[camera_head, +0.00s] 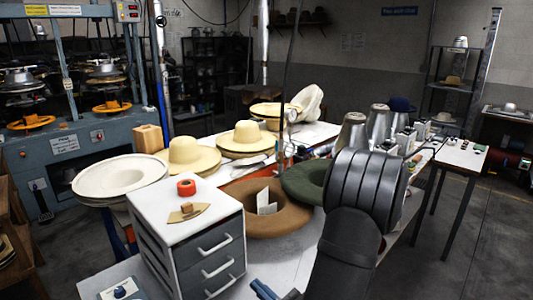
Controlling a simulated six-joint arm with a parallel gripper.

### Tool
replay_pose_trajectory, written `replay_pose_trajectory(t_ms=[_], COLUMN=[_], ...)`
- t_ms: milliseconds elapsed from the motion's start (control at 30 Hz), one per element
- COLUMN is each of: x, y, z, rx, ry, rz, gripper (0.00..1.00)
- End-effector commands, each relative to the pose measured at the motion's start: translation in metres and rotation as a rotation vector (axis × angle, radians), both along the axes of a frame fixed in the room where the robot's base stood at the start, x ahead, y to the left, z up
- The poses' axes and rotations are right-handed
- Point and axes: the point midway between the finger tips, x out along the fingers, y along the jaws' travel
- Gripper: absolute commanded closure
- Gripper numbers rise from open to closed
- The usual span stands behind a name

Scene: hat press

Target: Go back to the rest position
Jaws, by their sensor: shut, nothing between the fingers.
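My arm shows at the lower right as a dark link rising from the bottom edge to a thick ribbed black joint. No gripper fingers can be made out; my gripper is not visible in this view. The arm stands in front of the work table (228,258) and hides part of its right side. No held object shows.
Metal cones (352,132) stand behind my arm. A blue-ended object (263,290) lies low. Presses stand left.

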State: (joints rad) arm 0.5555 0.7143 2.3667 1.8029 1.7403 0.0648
Motion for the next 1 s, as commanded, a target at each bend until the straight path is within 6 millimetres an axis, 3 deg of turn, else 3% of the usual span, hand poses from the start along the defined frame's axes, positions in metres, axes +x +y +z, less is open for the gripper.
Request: replay_pose_trajectory(t_ms=[1000], x=[0.079], y=[0.082], z=[0.021], rx=[-0.002], ry=[-0.004], rz=[0.005], gripper=[1.00])
